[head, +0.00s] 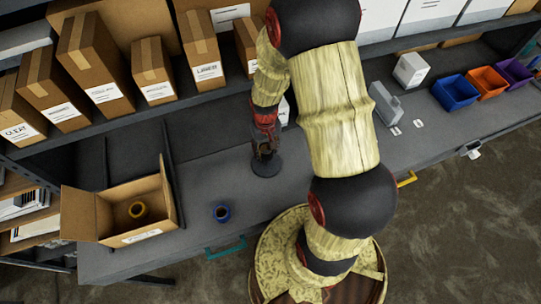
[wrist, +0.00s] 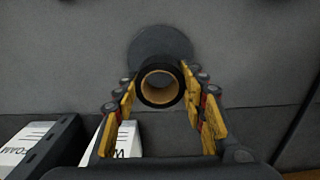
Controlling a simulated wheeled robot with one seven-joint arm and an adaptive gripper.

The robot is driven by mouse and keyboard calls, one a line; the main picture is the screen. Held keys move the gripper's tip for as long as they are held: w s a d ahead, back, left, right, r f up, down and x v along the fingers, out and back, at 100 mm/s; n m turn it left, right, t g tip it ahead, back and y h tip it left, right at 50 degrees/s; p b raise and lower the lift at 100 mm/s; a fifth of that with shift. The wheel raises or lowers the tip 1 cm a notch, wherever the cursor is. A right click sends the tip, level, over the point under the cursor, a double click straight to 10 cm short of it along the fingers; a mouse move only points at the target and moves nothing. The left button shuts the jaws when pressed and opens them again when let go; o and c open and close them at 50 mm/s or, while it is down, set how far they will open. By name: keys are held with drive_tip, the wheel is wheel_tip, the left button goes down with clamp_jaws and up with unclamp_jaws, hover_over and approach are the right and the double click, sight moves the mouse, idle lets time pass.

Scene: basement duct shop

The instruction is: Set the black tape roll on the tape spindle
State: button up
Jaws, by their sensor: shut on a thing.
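The black tape roll (wrist: 144,77), with a tan inner core, sits between the yellow-padded fingers of my gripper (wrist: 160,88) in the wrist view. My gripper is shut on it from both sides. A dark round base (wrist: 160,41), seemingly the tape spindle's, lies beyond the roll on the grey bench. In the head view, my gripper (head: 265,144) points down just above this round base (head: 267,168). The roll is hard to make out there among the dark fingers. The spindle's post is not clear in either view, so I cannot tell whether the roll is around it.
A blue roll (head: 221,214) stands on the bench to the left. A shelf with cartons (head: 95,70) runs behind. Blue, orange and purple bins (head: 455,92) stand at the right. Bench around the base is clear.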

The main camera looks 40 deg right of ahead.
sight(266, 144)
drive_tip(key=shift+f+b, duration=2)
drive_tip(key=shift+f, duration=0.85)
drive_tip(key=shift+f+b, duration=0.5)
drive_tip(key=shift+f, duration=0.15)
drive_tip(key=o, duration=0.9)
drive_tip(key=shift+r, duration=0.1)
drive_tip(key=shift+r+p, duration=3.85)
drive_tip(key=shift+r, duration=1.65)
